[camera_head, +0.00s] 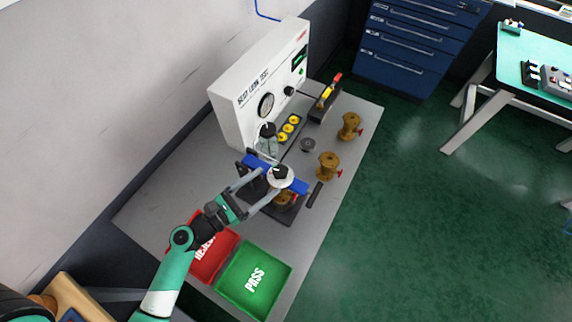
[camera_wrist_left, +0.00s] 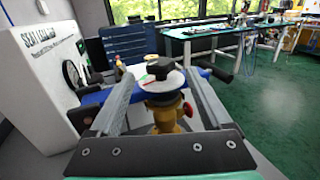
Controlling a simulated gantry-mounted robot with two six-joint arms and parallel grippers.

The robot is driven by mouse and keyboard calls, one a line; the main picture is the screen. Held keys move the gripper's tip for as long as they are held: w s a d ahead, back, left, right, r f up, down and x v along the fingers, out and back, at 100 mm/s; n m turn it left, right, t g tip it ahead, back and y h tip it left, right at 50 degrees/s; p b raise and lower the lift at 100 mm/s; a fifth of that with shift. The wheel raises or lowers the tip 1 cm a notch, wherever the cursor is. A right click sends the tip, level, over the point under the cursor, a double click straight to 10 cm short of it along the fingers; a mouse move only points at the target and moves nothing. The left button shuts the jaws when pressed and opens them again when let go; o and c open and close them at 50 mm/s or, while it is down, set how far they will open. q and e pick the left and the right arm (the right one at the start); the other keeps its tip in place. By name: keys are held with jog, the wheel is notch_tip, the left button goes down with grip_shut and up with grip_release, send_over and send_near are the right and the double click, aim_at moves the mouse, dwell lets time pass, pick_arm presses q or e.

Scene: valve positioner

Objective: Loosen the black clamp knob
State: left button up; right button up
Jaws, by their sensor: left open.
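The black clamp knob (camera_head: 278,169) sits on top of a white round disc (camera_head: 285,182) at the test fixture. In the left wrist view the knob (camera_wrist_left: 160,70) shows above the white disc (camera_wrist_left: 163,83). A brass valve body (camera_wrist_left: 168,116) with a red part stands under the disc. A blue bar (camera_head: 262,163) crosses the fixture behind it. My left gripper (camera_head: 271,178) is open, with its fingers reaching to either side of the disc and knob. In the left wrist view the fingers (camera_wrist_left: 161,85) flank them. I cannot tell whether they touch. My right gripper is not in view.
A white test box (camera_head: 240,95) with a gauge stands behind the fixture. Two brass valves (camera_head: 328,164) (camera_head: 349,127) stand to the right. A red tray (camera_head: 226,246) and a green tray (camera_head: 276,270) lie at the front. The bench's left side (camera_head: 165,190) is clear.

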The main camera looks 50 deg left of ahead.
aim_at(280, 173)
pick_arm(q)
jog(key=w, duration=0.8)
jog(key=shift+w+d, duration=0.3)
jog(key=shift+w, duration=0.1)
jog(key=shift+c, duration=0.2)
grip_shut()
